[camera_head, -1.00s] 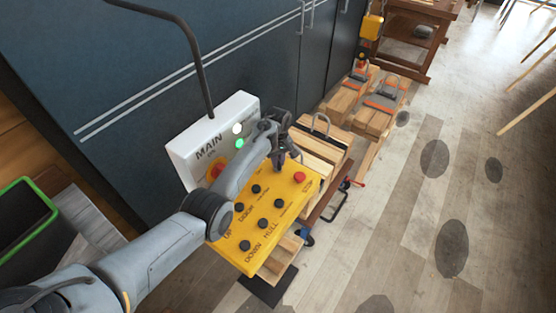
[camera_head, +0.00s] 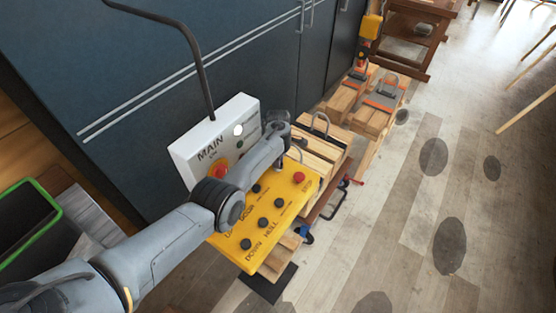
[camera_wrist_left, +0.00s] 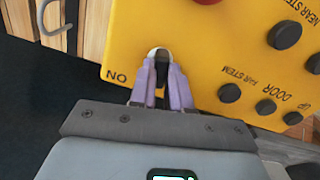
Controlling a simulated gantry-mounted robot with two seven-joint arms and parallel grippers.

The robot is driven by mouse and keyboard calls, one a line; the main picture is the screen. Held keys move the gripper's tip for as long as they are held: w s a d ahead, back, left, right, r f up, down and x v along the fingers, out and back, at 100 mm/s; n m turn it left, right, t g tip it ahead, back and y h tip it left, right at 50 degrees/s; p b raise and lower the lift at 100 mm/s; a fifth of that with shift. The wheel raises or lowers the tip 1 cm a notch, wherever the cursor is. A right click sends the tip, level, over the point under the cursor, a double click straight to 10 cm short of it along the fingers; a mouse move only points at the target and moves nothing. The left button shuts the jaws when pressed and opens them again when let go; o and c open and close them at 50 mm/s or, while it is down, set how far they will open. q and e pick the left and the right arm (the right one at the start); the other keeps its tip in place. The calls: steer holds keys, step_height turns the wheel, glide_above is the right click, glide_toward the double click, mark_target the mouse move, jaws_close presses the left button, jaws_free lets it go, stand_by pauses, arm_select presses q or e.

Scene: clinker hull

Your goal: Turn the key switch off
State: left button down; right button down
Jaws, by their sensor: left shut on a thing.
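The yellow control panel (camera_head: 283,222) carries black buttons and a red button, and the white MAIN box (camera_head: 183,158) stands behind it. In the left wrist view, the key switch (camera_wrist_left: 152,53) shows a pale ring with a dark key between the fingers, near the panel's edge. An "ON" label (camera_wrist_left: 117,76) reads upside down beside it. My left gripper (camera_wrist_left: 163,64) is shut on the key. In the head view my left arm hides the switch and most of the fingers. The MAIN box's white lamp (camera_head: 238,130) is lit and its green lamp (camera_head: 240,144) looks dark. My right gripper is not in view.
A red knob (camera_head: 219,170) on the MAIN box sits close to my left arm. Stacked timber (camera_head: 318,150) lies beside the panel. Dark cabinets (camera_head: 120,70) stand behind. The wooden floor at right is open.

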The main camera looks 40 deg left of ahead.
arm_select(q)
steer(key=n, duration=0.3)
steer(key=shift+b, duration=0.35)
steer(key=shift+n, duration=0.4)
steer(key=c, duration=1.1)
jaws_free()
steer(key=shift+r, duration=0.1)
steer(key=shift+r, duration=0.25)
step_height(320, 180, up, 10)
steer(key=shift+r+p, duration=0.1)
steer(key=shift+p, duration=1.05)
